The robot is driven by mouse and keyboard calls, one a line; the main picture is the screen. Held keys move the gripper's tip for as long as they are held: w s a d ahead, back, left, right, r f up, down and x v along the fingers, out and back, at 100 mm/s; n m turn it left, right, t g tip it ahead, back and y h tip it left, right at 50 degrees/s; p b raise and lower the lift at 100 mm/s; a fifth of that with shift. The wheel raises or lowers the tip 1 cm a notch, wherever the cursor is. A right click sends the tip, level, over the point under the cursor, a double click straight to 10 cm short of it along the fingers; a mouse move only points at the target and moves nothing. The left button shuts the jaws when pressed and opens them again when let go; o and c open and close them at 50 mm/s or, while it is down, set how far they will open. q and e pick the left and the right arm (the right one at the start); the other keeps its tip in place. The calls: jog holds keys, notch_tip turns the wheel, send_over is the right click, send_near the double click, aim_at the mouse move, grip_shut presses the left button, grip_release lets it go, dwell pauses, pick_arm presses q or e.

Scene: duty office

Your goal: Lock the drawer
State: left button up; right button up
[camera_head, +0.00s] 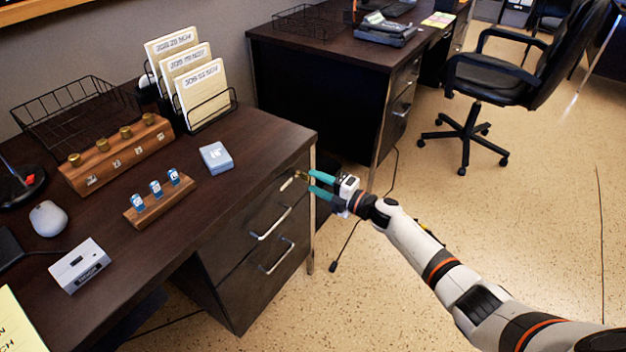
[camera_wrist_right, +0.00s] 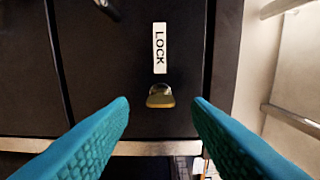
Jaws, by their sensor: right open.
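The dark desk pedestal's top drawer front (camera_head: 250,215) faces my right arm. In the right wrist view the drawer front (camera_wrist_right: 105,95) carries a white label reading "LOCK" (camera_wrist_right: 160,47). Beside the label a brass-coloured lock piece (camera_wrist_right: 160,96) sticks out of the front. It also shows as a small brass spot in the head view (camera_head: 299,176). My right gripper (camera_head: 312,183) is open, with its two teal fingers pointing at the lock. In the right wrist view the fingers (camera_wrist_right: 161,112) stand on either side of the lock piece, apart from it. My left gripper is not in view.
Lower drawer handles (camera_head: 272,222) stick out below. The desktop (camera_head: 225,185) holds a wooden block with brass knobs (camera_head: 118,155), a rack of blue tags (camera_head: 158,198), a blue box (camera_head: 216,158) and a file holder (camera_head: 212,110). A chair (camera_head: 500,80) stands at the back right.

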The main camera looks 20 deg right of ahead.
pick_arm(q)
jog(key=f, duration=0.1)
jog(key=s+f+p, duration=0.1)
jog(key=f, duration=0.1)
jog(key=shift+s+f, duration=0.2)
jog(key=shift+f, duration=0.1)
pick_arm(e)
jog(key=v, duration=1)
